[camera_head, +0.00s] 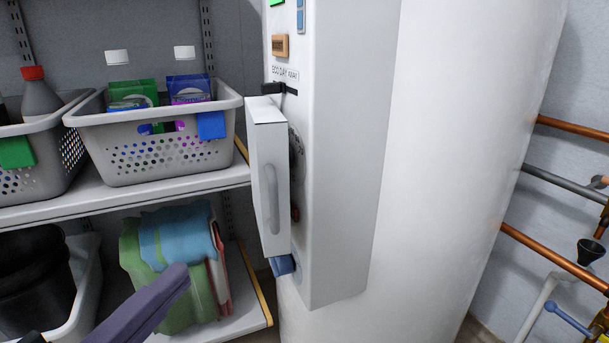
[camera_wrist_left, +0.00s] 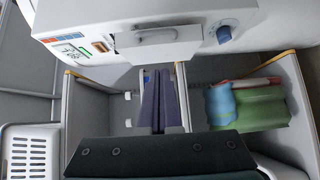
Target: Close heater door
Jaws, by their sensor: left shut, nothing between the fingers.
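The heater door (camera_head: 268,190) is a narrow white panel with a grey vertical handle (camera_head: 272,198). It stands out from the left face of the white heater control box (camera_head: 345,170), with dark parts showing behind it, so it is open. The door also shows at the top middle of the left wrist view (camera_wrist_left: 158,52). My left gripper (camera_head: 180,275) is at the lower left of the head view, with purple fingers shut and empty. In the left wrist view its fingers (camera_wrist_left: 164,75) point toward the door's edge; contact cannot be told. My right gripper is not in view.
A shelf (camera_head: 150,198) on the left holds grey baskets (camera_head: 160,165). Folded towels (camera_head: 180,245) lie on the lower shelf behind my left gripper. A blue knob (camera_head: 284,265) sits below the door. The large white tank (camera_head: 460,130) and copper pipes (camera_head: 560,265) are to the right.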

